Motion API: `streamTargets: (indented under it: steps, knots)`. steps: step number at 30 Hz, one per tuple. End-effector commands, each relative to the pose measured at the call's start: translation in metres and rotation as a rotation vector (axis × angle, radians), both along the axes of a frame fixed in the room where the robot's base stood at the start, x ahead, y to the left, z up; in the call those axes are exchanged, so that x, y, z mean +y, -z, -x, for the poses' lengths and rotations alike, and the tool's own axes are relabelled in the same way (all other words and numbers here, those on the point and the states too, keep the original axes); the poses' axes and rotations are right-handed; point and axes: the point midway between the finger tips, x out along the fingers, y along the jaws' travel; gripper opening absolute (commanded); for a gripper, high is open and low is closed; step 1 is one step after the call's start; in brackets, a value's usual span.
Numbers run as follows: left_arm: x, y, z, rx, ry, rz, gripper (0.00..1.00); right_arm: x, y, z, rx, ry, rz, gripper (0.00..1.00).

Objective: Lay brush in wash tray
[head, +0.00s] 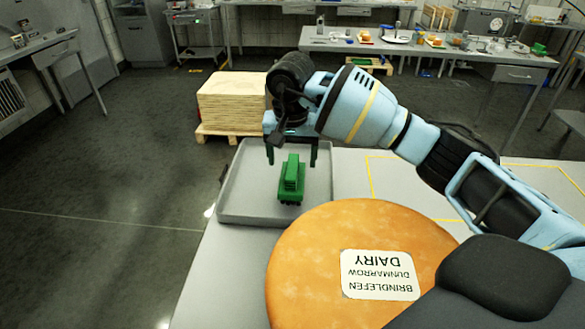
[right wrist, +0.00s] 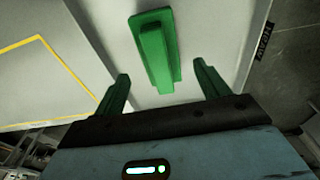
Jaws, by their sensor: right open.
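The green brush (head: 291,180) lies in the grey wash tray (head: 235,205) on the table. In the right wrist view the brush (right wrist: 157,52) shows below the fingers, with its raised grip pointing toward the gap between them. My right gripper (head: 291,160) is open above the tray, just behind the brush, with one green finger on each side. In the right wrist view the open fingers (right wrist: 161,85) hold nothing, and the wash tray (right wrist: 215,40) floor shows around the brush. My left gripper is not in view.
A large orange cheese wheel (head: 320,240) with a white label lies on the table (head: 215,270) in front of the tray. A yellow outlined area (head: 400,180) lies right of the tray, under my right arm. Stacked wooden boards (head: 230,100) stand on the floor behind.

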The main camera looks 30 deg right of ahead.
Motion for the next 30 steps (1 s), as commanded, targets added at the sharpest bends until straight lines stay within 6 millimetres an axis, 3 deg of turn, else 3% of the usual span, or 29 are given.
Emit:
streamTargets:
  steps: [6,12,30]
  knots:
    - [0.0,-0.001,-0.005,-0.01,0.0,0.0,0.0,0.003,-0.042,0.004,-0.003,0.001,0.001,0.74]
    - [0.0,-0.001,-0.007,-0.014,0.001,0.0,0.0,0.004,-0.062,0.006,0.001,0.001,0.001,0.74]
    - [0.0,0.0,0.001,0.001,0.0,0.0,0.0,0.005,-0.067,0.007,0.001,0.001,0.0,0.74]
